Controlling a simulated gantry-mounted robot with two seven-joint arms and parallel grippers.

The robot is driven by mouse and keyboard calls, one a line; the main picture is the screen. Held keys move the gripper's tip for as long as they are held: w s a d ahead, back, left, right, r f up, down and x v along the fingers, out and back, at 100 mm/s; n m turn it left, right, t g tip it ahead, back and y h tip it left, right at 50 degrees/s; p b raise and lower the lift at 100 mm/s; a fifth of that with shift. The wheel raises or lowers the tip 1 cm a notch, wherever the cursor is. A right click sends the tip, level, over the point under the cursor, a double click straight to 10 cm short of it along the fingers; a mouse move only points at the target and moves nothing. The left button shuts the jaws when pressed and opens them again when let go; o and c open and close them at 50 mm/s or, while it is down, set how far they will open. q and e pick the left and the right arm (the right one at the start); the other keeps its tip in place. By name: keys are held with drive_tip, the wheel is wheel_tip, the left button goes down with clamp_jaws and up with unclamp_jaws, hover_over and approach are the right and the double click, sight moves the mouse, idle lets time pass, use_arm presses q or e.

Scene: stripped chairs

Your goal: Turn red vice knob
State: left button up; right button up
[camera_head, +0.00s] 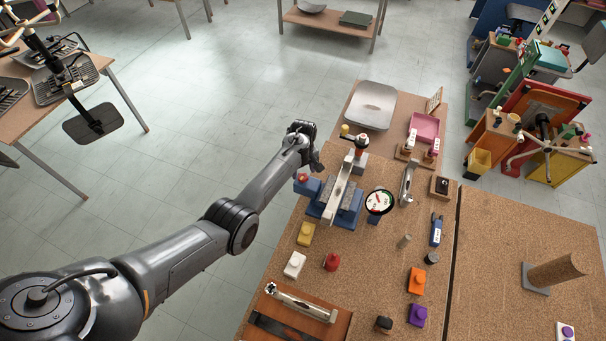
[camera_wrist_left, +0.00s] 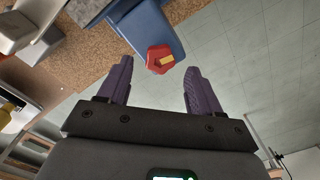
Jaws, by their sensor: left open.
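The red vice knob (camera_wrist_left: 160,60) shows in the left wrist view, on the end of a blue vice part (camera_wrist_left: 150,28), with a yellow mark on it. In the head view the knob (camera_head: 303,178) is at the left end of the blue and grey vice (camera_head: 348,208). My left gripper (camera_wrist_left: 154,88) has its two purple fingers spread, one on each side of the knob's line. The knob lies just beyond the fingertips and nothing is between them. In the head view the left gripper (camera_head: 314,160) is just above and beside the knob. My right gripper is not in view.
The cork-topped bench (camera_head: 285,297) holds a round dial (camera_head: 381,201), a yellow block (camera_head: 306,234), a white block (camera_head: 294,265) and a red knob-like piece (camera_head: 332,262) near the vice. A metal bar lies across the vice. Open floor is left of the bench.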

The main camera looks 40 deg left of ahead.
sight(303, 178)
use_arm(q)
drive_tip(key=shift+f+b, duration=0.3)
drive_tip(key=shift+f, duration=1.15)
drive_tip(key=shift+c, duration=0.4)
drive_tip(key=c, duration=1)
